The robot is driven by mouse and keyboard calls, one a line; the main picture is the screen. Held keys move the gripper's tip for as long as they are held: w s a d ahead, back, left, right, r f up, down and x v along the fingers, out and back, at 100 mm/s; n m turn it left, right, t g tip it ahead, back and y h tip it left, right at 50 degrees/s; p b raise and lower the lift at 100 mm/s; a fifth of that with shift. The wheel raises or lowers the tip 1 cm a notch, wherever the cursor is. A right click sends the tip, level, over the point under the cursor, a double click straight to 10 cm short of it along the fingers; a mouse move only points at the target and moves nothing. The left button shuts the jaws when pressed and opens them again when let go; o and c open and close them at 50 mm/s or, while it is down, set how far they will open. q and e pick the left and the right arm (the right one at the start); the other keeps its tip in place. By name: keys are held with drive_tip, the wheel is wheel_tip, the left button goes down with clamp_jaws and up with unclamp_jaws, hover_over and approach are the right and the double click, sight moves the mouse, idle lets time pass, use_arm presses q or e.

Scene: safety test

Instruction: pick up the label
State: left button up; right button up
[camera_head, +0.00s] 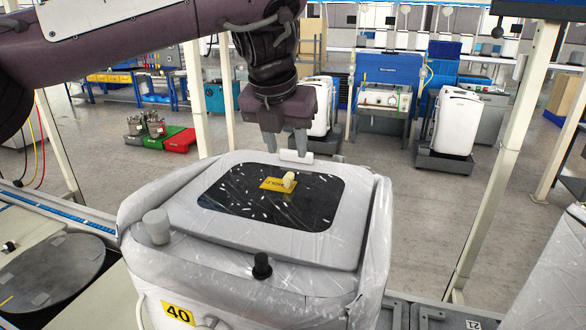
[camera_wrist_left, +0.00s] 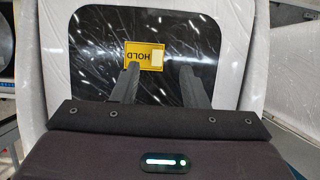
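The label (camera_head: 271,185) is a yellow card with dark lettering. It lies on the black panel (camera_head: 315,200) on top of a grey, plastic-wrapped machine (camera_head: 180,215). A small pale piece (camera_head: 289,180) sits at its right part. In the left wrist view the label (camera_wrist_left: 137,56) reads "HOLD" upside down. My left gripper (camera_head: 285,150) points down beyond the label, towards the machine's far edge. Its two fingers are apart with nothing seen between them. The left wrist view shows the fingers of my left gripper (camera_wrist_left: 158,68) spread, with the label showing beyond the tips. My right gripper is not in view.
A grey knob (camera_head: 157,226) and a black knob (camera_head: 262,266) stand on the near side. A round dark drum top (camera_head: 45,275) is at the left. Pale posts (camera_head: 505,150) stand around.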

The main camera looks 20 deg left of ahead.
sight(288, 175)
use_arm(q)
drive_tip(key=shift+s+f, duration=0.2)
drive_tip(key=shift+f, duration=0.3)
drive_tip(key=shift+s+f, duration=0.15)
drive_tip(key=shift+f, duration=0.3)
drive_tip(key=shift+w+f+p, duration=0.1)
drive_tip(key=shift+f+p, duration=0.25)
drive_tip(key=shift+f, duration=0.05)
drive_tip(key=x, duration=0.2)
drive_tip(key=p+x, duration=0.1)
drive_tip(key=x, duration=0.1)
drive_tip(key=shift+w+a+f, duration=0.1)
drive_tip(key=shift+w+a, duration=0.15)
drive_tip(key=shift+w, duration=0.15)
drive_tip(key=shift+f, duration=0.1)
drive_tip(key=shift+s, duration=0.15)
drive_tip(key=shift+d, duration=0.1)
drive_tip(key=shift+c, duration=0.9)
drive_tip(key=c, duration=0.5)
clamp_jaws()
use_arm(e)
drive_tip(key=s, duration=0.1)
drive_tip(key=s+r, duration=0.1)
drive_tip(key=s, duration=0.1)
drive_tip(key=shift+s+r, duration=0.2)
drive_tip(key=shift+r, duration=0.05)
